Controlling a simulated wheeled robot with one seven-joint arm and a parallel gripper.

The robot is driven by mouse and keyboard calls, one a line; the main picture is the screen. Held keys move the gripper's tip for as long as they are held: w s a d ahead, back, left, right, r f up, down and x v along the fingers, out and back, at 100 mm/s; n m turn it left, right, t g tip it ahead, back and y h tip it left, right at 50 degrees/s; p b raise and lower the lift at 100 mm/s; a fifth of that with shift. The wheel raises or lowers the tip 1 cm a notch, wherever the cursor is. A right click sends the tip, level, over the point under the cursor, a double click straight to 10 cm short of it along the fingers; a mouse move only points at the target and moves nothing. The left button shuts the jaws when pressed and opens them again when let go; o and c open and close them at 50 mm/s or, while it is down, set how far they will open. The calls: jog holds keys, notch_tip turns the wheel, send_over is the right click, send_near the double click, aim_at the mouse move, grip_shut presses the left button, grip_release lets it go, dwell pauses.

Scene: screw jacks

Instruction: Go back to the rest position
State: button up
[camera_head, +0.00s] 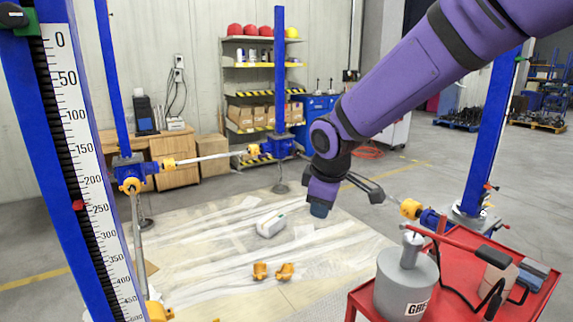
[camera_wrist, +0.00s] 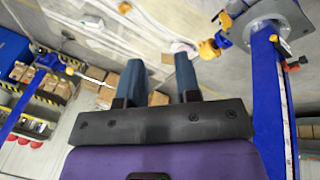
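My gripper (camera_wrist: 160,82) shows in the wrist view with its two blue-grey fingers apart and nothing between them. In the head view my purple arm reaches in from the upper right, and the gripper end (camera_head: 320,208) hangs over the pale sheeted floor area, between the blue screw jacks. It touches nothing that I can see. The fingertips are hard to make out in the head view.
Blue screw jack columns stand at the left (camera_head: 75,160), the back (camera_head: 279,80) and the right (camera_head: 490,130), linked by shafts. A red cart (camera_head: 460,265) with a grey canister (camera_head: 405,285) is at lower right. Two yellow parts (camera_head: 285,271) and a white-grey object (camera_head: 270,224) lie on the floor.

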jog(key=s+d+r+m, duration=0.4)
jog(key=s+d+r, duration=0.15)
jog(key=d, duration=0.35)
jog(key=s+d+r+m, duration=0.2)
jog(key=s+d+m, duration=0.3)
jog(key=s, duration=0.5)
jog(key=s+d+r+m+t, duration=0.1)
jog(key=s+d+m, duration=0.3)
jog(key=s+d, duration=0.4)
jog(key=shift+s+d+r+m+h, duration=0.35)
jog(key=shift+s+r, duration=0.4)
jog(key=shift+s, duration=0.5)
